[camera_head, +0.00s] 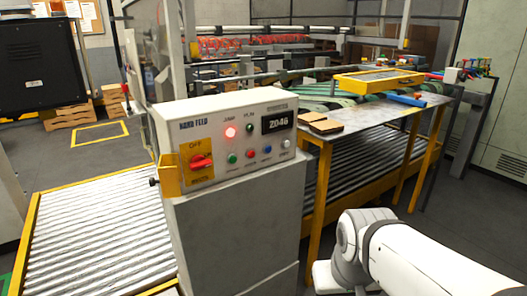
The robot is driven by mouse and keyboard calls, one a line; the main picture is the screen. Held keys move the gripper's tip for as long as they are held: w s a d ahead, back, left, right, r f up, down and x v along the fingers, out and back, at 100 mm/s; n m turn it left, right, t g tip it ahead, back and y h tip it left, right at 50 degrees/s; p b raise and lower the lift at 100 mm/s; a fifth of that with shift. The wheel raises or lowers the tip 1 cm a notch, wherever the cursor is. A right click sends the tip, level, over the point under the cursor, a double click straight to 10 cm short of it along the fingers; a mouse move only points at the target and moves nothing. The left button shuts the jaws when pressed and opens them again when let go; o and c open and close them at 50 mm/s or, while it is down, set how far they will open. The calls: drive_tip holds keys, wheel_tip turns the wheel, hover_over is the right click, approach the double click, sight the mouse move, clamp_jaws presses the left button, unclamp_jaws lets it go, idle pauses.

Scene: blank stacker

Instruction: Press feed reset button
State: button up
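The control box (224,150) is a pale cabinet head on a grey pedestal, with "FEED" lettering at its upper left. Along the lower part of its face sit a green button (232,158), a red button (250,153), a blue button (267,149) and a pale grey button (286,144). Their labels are too small to read, so I cannot tell which is feed reset. Above them a red lamp (231,132) glows beside a dark green lamp (249,128). My white arm shows at the lower right, apart from the panel; my gripper is out of view.
A red rotary switch (201,161) on a yellow plate and a black display (277,122) share the panel. A roller conveyor (95,235) lies at left. A metal table (350,122) with yellow legs stands behind at right. Open floor shows at far right.

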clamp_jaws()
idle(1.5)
